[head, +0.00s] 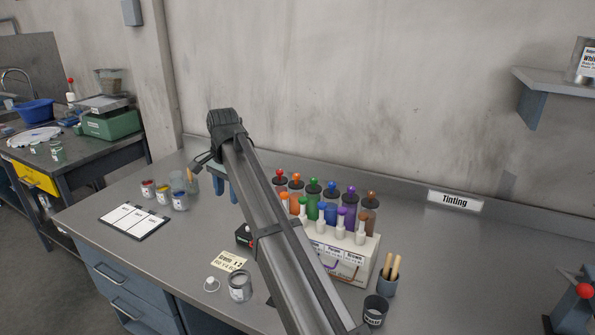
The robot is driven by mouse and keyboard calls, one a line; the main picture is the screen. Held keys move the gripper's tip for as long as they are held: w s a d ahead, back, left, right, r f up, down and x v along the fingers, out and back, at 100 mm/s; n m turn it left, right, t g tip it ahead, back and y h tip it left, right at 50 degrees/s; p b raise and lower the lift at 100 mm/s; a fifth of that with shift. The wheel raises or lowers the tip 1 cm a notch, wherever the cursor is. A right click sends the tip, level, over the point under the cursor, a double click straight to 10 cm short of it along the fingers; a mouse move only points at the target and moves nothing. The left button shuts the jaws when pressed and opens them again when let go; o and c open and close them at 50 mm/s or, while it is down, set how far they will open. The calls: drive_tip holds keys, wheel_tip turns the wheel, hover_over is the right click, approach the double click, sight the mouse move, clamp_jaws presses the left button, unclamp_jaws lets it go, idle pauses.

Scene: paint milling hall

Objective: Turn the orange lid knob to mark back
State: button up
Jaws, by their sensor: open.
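A tinting dispenser (349,268) stands on the bench behind my arm, with a back row of coloured canisters. The orange lid knob (296,178) tops the second canister from the left, between a red knob (281,173) and a green knob (314,182). Its marks and the direction it points are too small to tell. My arm hides the dispenser's left front.
Blue, purple and brown knobs continue the row rightward; several white-bodied dispensing parts stand in front. Small paint jars (163,195) and a clipboard (134,221) lie left. A can (240,286), a dark cup (375,311) and a stick holder (387,284) stand near the front.

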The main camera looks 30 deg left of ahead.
sight(296, 174)
drive_tip(key=w+d+r+m+g+y, duration=0.1)
drive_tip(key=w+d+r+m, duration=0.5)
drive_tip(key=w+d+r, duration=0.3)
drive_tip(key=w+d+r+m+g+y, duration=0.1)
drive_tip(key=w+d+r+m+y, duration=0.1)
drive_tip(key=w+d+r+m, duration=0.7)
drive_tip(key=s+a+f+n, duration=0.1)
drive_tip(key=f, duration=0.4)
drive_tip(key=s+a+f+n, duration=0.1)
drive_tip(key=s+f, duration=0.1)
drive_tip(key=f, duration=0.2)
drive_tip(key=s+a+f, duration=0.1)
drive_tip(key=f, duration=0.4)
drive_tip(key=shift+s+f+n, duration=0.35)
drive_tip(key=shift+s+n, duration=0.05)
clamp_jaws()
